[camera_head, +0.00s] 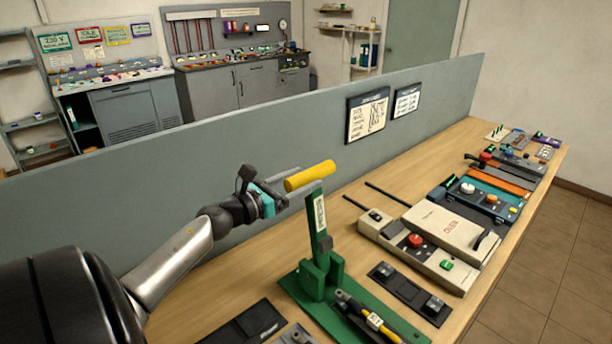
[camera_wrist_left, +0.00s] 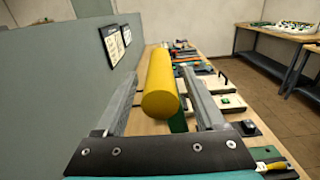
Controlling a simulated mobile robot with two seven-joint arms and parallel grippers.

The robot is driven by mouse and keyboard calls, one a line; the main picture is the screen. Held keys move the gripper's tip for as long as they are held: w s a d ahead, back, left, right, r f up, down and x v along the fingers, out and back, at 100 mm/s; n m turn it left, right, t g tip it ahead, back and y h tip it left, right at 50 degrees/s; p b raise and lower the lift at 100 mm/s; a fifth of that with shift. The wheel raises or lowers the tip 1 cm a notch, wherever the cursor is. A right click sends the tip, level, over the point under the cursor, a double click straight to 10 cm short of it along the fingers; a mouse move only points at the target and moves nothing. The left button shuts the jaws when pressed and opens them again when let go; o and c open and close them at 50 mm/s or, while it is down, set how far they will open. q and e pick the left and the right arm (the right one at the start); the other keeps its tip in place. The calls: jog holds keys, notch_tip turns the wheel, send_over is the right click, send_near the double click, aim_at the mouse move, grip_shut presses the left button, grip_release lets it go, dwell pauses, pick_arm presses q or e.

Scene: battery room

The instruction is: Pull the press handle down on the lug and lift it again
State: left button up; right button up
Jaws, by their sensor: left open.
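The press has a green base (camera_head: 372,322) on the bench, a green upright lever (camera_head: 318,222) with a white label, and a yellow handle (camera_head: 310,175) at the lever's top. The lever is raised. My left gripper (camera_head: 287,182) is at the near left end of the yellow handle. In the left wrist view the yellow handle (camera_wrist_left: 160,85) lies between the two open fingers (camera_wrist_left: 165,108), with a visible gap on its right side. A yellow-and-black cable piece (camera_head: 366,318) lies on the press base; I cannot make out the lug itself. My right gripper is not in view.
A grey partition (camera_head: 240,165) runs along the bench's back. Right of the press are a black plate (camera_head: 405,290) and a beige device (camera_head: 425,235) with two rods. Another black plate (camera_head: 245,325) lies front left. The wooden bench (camera_head: 430,160) has bare room by the partition.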

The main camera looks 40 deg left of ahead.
pick_arm(q)
jog(key=shift+w+d, duration=0.1)
jog(key=shift+w, duration=0.75)
jog(key=shift+c, duration=0.4)
grip_shut()
dwell(0.5)
